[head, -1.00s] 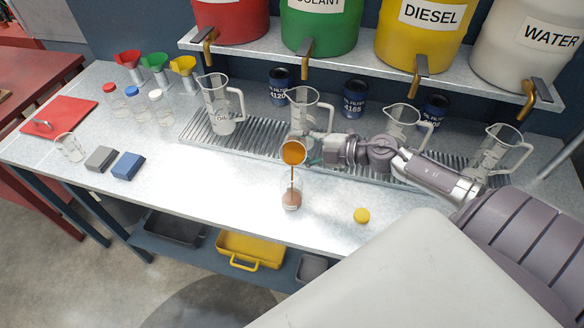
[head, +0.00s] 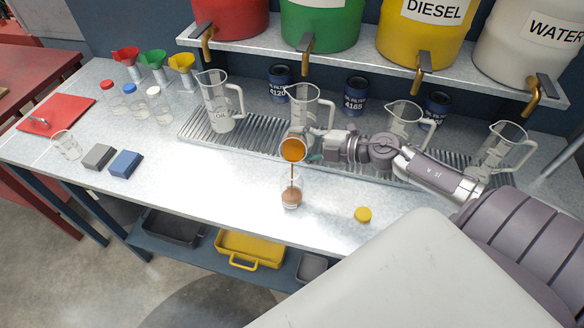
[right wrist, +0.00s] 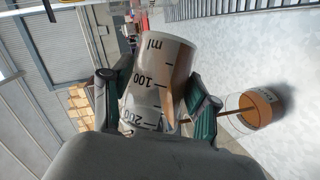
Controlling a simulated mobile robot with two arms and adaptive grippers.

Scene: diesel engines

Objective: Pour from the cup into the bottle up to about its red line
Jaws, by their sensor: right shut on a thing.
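My right gripper (head: 308,148) is shut on the cup (head: 293,149), which is tipped with its mouth toward the viewer and shows orange-brown liquid. In the right wrist view the gripper (right wrist: 160,100) has its fingers on both sides of the cup (right wrist: 157,78), which carries ml marks. A thin brown stream falls from the cup into the bottle (head: 291,192), a small clear one standing upright on the bench below. The bottle (right wrist: 257,108) holds brown liquid; I cannot make out its red line. My left gripper is out of view.
A yellow cap (head: 363,214) lies right of the bottle. Clear measuring jugs (head: 219,105) stand on the ribbed drip tray (head: 190,130) behind. Blue block (head: 126,163), grey block (head: 98,157) and a glass beaker (head: 66,145) are at left. Bench front-left of the bottle is clear.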

